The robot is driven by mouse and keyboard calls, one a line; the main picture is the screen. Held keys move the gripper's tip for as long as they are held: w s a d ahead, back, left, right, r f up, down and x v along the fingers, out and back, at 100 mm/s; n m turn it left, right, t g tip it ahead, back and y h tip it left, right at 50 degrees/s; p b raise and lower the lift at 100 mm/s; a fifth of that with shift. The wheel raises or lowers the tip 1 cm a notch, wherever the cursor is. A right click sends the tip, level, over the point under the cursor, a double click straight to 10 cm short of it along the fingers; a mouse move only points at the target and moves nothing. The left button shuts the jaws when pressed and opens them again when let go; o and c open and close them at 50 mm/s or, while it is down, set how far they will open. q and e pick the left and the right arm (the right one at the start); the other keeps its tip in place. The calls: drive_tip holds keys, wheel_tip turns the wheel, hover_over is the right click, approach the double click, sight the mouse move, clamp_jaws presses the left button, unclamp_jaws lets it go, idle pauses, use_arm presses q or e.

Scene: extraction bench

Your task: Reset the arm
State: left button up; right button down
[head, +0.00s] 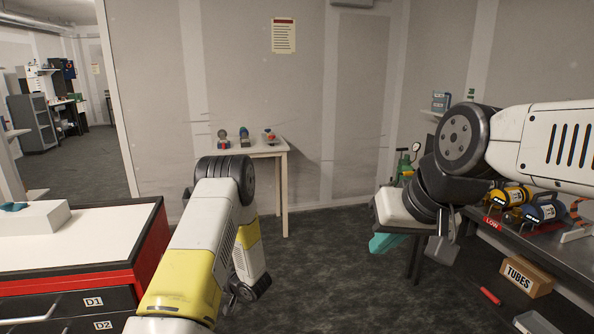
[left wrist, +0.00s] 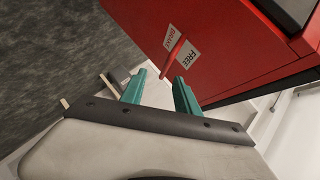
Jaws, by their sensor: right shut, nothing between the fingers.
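My left arm (head: 185,270), white and yellow, rises from the bottom of the head view and bends down again at a dark elbow joint. Its gripper is hidden in the head view. In the left wrist view my left gripper (left wrist: 160,76) has its two teal fingers apart with nothing between them, close to a red cabinet. My right arm (head: 560,148) comes in from the right. My right gripper (head: 380,244) hangs low in front of the right bench, its teal fingers shut and empty.
The red cabinet (left wrist: 235,50) carries a label reading FREE and BRAKE. A white-topped red drawer unit (head: 100,245) stands at left. A small table (head: 262,152) stands at the wall. A metal bench (head: 550,250) is at right, a TUBES box (head: 526,277) below. The middle floor is clear.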

use_arm(q)
drive_tip(key=s+a+r+n+g, duration=0.15)
drive_tip(key=s+r, duration=0.25)
drive_tip(key=r, duration=0.4)
drive_tip(key=s+r+n+g+h, duration=0.1)
drive_tip(key=s+r+g, duration=0.1)
drive_tip(key=s+r, duration=0.35)
drive_tip(key=s+a+r+n+g, duration=0.1)
drive_tip(key=s+r+g, duration=0.15)
drive_tip(key=r, duration=0.75)
drive_tip(key=s+d+r+m+t+h, duration=0.1)
drive_tip(key=s+d+r+t+h, duration=0.1)
drive_tip(key=s+d+r+h, duration=0.3)
drive_tip(key=s+d+r+m+t+h, duration=0.2)
drive_tip(key=s+d+r+h, duration=0.4)
drive_tip(key=s+d+r, duration=0.4)
drive_tip(key=s+d, duration=0.2)
drive_tip(key=s, duration=0.3)
drive_tip(key=shift+s+d+r+t, duration=0.25)
drive_tip(key=shift+s+r+t, duration=0.05)
drive_tip(key=shift+r+t, duration=0.1)
